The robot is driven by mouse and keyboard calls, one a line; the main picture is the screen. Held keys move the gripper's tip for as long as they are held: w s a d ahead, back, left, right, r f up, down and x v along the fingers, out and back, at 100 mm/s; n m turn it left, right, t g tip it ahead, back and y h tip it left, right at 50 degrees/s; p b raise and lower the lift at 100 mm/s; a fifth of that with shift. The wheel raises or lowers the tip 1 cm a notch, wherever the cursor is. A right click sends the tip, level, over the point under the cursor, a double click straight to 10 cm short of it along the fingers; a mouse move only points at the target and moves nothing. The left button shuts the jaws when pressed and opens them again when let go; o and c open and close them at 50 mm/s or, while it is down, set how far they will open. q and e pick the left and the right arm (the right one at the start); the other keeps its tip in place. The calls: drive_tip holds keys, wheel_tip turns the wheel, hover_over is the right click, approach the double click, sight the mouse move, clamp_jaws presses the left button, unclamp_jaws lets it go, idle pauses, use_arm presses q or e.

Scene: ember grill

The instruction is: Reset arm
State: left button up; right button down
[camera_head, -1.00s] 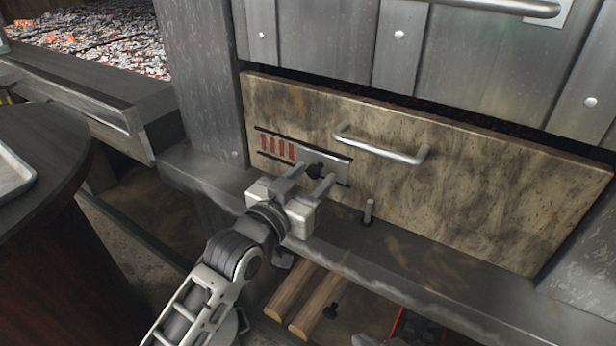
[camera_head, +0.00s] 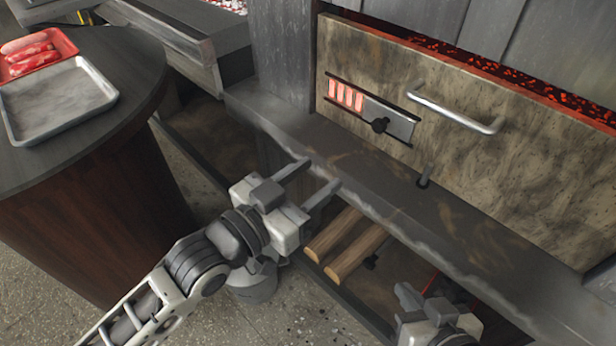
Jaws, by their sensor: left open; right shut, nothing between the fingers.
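My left gripper (camera_head: 322,178) is open and empty. Its two fingers point up and right, in front of the grill's metal ledge and below the stone-coloured panel (camera_head: 470,130). The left gripper is apart from the knob. My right gripper (camera_head: 424,298) shows at the bottom edge, partly cut off by the frame, with nothing seen in it.
A round dark table (camera_head: 130,45) stands at the left, with an empty metal tray (camera_head: 103,98) and a red tray (camera_head: 70,45) of meat. Wooden logs (camera_head: 345,250) lie under the metal ledge (camera_head: 270,118). Glowing embers (camera_head: 450,50) show behind the panel. The floor (camera_head: 270,318) is open at the front.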

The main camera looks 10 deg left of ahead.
use_arm(q)
drive_tip(key=shift+s+a, duration=0.2)
idle(0.4)
